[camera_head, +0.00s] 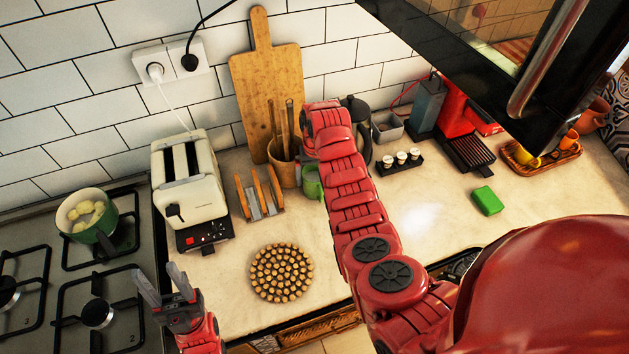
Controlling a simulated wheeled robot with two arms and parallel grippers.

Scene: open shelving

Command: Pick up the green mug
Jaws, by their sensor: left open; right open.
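The green mug (311,184) stands on the counter at the middle of the view, in front of the wooden utensil pot (284,172). Its right part is hidden behind my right arm. My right arm reaches up from the lower right across the middle, with its far end by the utensils. The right gripper itself is hidden from view, so its place relative to the mug does not show. My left gripper (162,284) is open and empty at the lower left, by the stove edge, well away from the mug.
A toaster (188,187) and a toast rack (261,203) stand left of the mug. A round trivet (281,272) lies in front. A green block (487,201) lies at the right. A stove with a pot (84,228) is at the left.

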